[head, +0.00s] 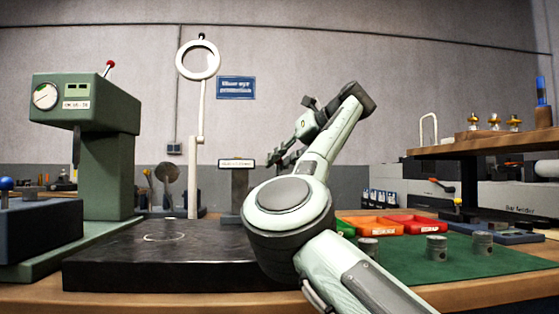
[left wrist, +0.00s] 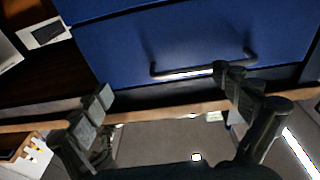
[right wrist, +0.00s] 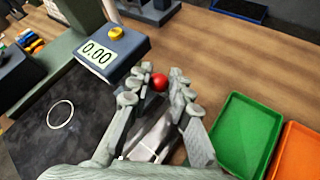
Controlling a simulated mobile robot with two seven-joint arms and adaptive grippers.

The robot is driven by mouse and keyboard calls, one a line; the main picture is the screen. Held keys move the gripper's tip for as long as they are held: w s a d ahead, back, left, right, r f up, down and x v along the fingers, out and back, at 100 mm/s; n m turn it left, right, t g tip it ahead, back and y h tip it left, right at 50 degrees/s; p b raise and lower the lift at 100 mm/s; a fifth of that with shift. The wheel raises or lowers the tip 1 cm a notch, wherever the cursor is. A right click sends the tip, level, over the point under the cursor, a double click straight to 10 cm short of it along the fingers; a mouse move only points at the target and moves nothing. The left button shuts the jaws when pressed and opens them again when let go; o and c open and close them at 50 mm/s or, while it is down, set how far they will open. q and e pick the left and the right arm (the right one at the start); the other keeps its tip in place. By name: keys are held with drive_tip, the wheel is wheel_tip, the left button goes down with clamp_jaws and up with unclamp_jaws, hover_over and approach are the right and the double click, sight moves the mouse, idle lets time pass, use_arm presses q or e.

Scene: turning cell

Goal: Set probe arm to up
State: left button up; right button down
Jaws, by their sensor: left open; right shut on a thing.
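The probe arm appears to end in a small red ball knob (right wrist: 159,82), seen between the fingertips of my right gripper (right wrist: 153,86) in the right wrist view. That gripper is shut on the knob; its fingers hide the rest of the lever. A dark blue readout box (right wrist: 112,50) showing 0.00, with a yellow button, stands just beyond. In the head view my right gripper (head: 275,159) is small, beside a labelled grey post (head: 239,190); the knob is not discernible there. My left gripper (left wrist: 163,88) is open and empty in front of a blue drawer.
A dark stone plate (head: 160,264) with a pale ring lies left of my right arm. A green press (head: 105,150) stands at left. Green (right wrist: 243,135) and orange (right wrist: 296,150) trays lie right of the right gripper. The blue drawer's handle (left wrist: 200,70) is near the left fingers.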

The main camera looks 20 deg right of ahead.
drive_tip(key=shift+a+f, duration=0.2)
drive_tip(key=c, duration=1.4)
unclamp_jaws()
drive_tip(key=shift+r, duration=0.1)
drive_tip(key=shift+d, duration=0.1)
drive_tip(key=shift+s+d+r, duration=0.25)
drive_tip(key=shift+s+r, duration=0.05)
drive_tip(key=v, duration=1.1)
drive_tip(key=shift+s, duration=0.1)
